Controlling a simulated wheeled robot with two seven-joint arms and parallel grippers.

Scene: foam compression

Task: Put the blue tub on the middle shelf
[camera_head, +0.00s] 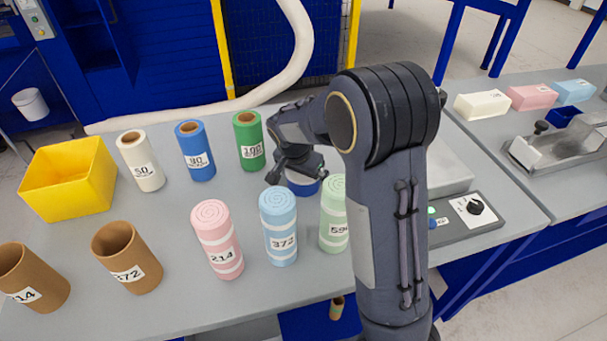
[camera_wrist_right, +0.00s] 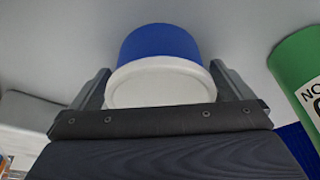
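The blue tub (camera_wrist_right: 160,45), with a white round end (camera_wrist_right: 160,85) towards the camera, sits between the two fingers of my right gripper (camera_wrist_right: 162,82) in the wrist view. The fingers flank it closely on both sides; I cannot tell whether they press on it. In the head view a piece of the blue tub (camera_head: 303,187) shows on or just above the grey table, below my right gripper (camera_head: 284,172), which partly hides it. I cannot make out a middle shelf in either view. My left gripper is not in view.
White, blue and green rolls (camera_head: 249,142) stand behind and left of the tub. Pink, blue and light green foam rolls (camera_head: 334,215) stand close in front. Brown tubes (camera_head: 127,258) and a yellow bin (camera_head: 70,180) are at left. A control box (camera_head: 470,215) is at right.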

